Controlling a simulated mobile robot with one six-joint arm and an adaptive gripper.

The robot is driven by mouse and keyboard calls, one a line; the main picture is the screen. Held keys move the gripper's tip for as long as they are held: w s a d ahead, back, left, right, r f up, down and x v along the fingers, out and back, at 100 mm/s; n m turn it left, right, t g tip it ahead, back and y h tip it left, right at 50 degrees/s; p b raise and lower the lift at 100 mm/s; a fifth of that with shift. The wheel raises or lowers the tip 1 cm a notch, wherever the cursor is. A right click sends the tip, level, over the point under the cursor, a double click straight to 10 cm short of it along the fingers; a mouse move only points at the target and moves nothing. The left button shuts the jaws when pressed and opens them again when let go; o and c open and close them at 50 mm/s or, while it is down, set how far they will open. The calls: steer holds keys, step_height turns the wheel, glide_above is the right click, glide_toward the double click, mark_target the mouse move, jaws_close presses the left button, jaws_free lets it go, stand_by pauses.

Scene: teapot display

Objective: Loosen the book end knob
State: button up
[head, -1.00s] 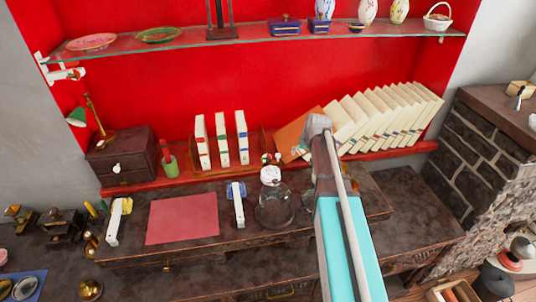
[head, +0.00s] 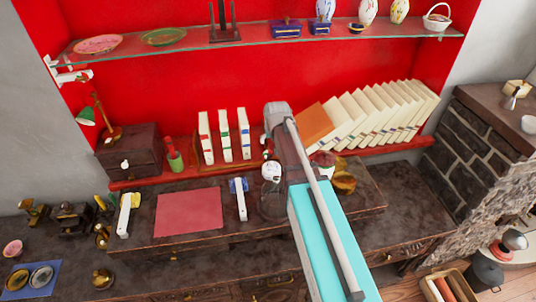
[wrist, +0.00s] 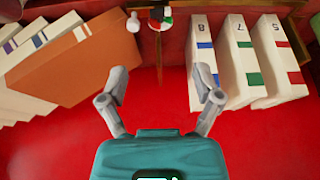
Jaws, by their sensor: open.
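My gripper (wrist: 160,78) is open in the wrist view, its two fingers apart over bare red surface with nothing between them. Beyond the fingertips, a thin dark upright edge (wrist: 160,62) stands between two groups of books. A small red, black, white and green piece (wrist: 155,18) with white rounded ends shows at the top; I cannot tell whether it is the book end knob. A wooden book end part (wrist: 296,40) shows beside the numbered books (wrist: 238,62). In the head view my arm hides the gripper and the area right of the upright white books (head: 225,137).
Leaning cream books and an orange book (head: 315,122) are right of my arm. A glass shelf (head: 265,44) with vases and plates hangs above. A white-lidded jar (head: 271,171) stands close below my arm on the dark desk. A red mat (head: 188,212) lies left.

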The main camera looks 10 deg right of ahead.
mark_target(268, 155)
steer(key=shift+f, duration=0.1)
steer(key=b+x, duration=1.2)
steer(key=x, duration=0.1)
steer(key=shift+w+f+b, duration=0.15)
steer(key=shift+f+b, duration=0.05)
steer(key=shift+b, duration=0.15)
stand_by(0.4)
stand_by(0.4)
steer(key=c, duration=1)
steer(key=shift+a, duration=0.15)
steer(key=shift+c, duration=0.7)
